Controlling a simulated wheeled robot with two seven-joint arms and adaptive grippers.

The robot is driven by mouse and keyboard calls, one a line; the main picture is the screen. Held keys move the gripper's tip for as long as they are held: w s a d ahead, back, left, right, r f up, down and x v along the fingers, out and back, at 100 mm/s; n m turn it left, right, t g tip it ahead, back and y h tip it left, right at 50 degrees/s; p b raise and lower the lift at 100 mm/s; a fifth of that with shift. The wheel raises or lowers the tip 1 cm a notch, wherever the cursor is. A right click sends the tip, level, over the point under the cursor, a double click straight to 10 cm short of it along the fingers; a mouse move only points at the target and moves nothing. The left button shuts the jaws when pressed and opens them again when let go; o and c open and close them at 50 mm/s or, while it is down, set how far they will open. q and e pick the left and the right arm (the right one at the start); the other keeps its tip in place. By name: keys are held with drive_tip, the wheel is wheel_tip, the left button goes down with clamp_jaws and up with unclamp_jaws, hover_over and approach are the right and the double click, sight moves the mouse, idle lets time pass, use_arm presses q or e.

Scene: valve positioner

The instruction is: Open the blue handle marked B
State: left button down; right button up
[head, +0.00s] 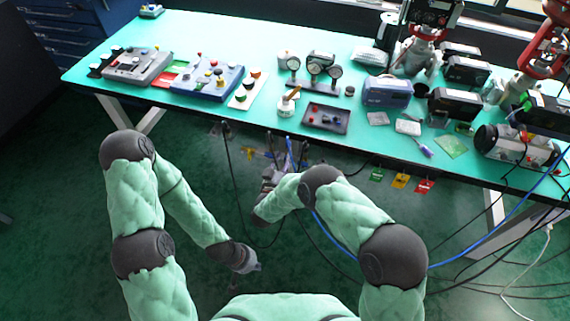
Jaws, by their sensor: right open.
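Under the table's front edge is a cluster of small fittings with yellow parts (249,152) and a thin blue part (290,153). I cannot tell whether the blue part is the handle or a hose, and no letter B is readable. My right gripper (272,174) is open at this cluster, just below the table edge. It covers part of the fittings, and I cannot tell whether it touches any. My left gripper (254,267) hangs low over the floor, well away from the cluster. Its fingers are too small to read.
The green table (270,38) holds control boxes, gauges (316,66), a dark tray (326,118) and red-framed valve equipment at the right. Green, yellow and red tags (400,181) hang from its front edge. Black and blue cables hang near my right arm. The floor at left is clear.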

wheel_tip(320, 180, up, 7)
idle(0.3)
